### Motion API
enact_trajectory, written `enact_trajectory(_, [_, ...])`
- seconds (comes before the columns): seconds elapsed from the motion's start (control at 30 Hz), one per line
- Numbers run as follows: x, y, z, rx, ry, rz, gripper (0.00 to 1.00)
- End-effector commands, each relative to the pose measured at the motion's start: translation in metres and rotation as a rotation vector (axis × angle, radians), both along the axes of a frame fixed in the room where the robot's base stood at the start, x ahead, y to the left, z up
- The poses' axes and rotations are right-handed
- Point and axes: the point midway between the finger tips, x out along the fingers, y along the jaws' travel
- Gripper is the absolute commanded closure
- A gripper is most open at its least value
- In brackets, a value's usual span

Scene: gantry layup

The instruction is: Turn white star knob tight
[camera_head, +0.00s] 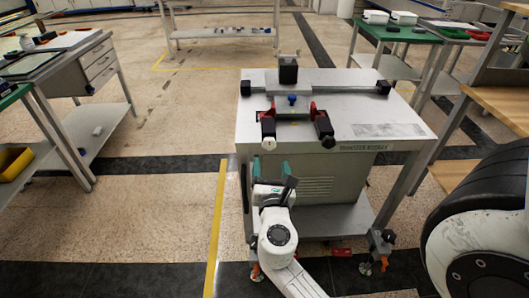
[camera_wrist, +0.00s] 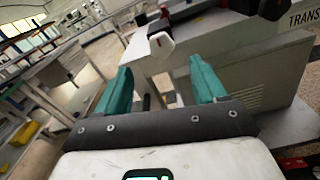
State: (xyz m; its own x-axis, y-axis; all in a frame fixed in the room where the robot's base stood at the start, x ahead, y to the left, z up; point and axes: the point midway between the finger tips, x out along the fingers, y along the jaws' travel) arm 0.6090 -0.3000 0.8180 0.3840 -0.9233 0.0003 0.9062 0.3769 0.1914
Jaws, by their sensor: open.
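The white star knob (camera_head: 268,142) is on the front end of the left red-and-black clamp arm, at the front edge of the grey workbench top (camera_head: 350,108). It also shows in the wrist view (camera_wrist: 161,44), facing me near the top centre. My gripper (camera_head: 270,168) has two teal fingers, spread apart and empty, in front of the bench and lower than the knob in the picture. In the wrist view the knob appears beyond the gap between my fingertips (camera_wrist: 160,75), and nothing touches it.
A black knob (camera_head: 326,142) sits on the right clamp arm, close beside the white one. A small blue knob (camera_head: 292,100) and a black block (camera_head: 288,72) stand farther back on the fixture. Green-topped tables (camera_head: 398,33) stand at the back right. Open floor lies left of the bench.

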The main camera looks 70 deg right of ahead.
Motion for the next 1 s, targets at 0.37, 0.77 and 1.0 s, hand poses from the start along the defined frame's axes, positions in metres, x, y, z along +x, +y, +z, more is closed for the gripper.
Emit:
enact_trajectory(0.37, [0.025, -0.063, 0.001, 0.0, -0.004, -0.004, 0.3])
enact_trajectory(0.77, [0.033, -0.082, 0.0, 0.002, -0.003, -0.002, 0.3])
enact_trajectory(1.0, [0.033, -0.082, 0.0, 0.002, -0.004, -0.002, 0.38])
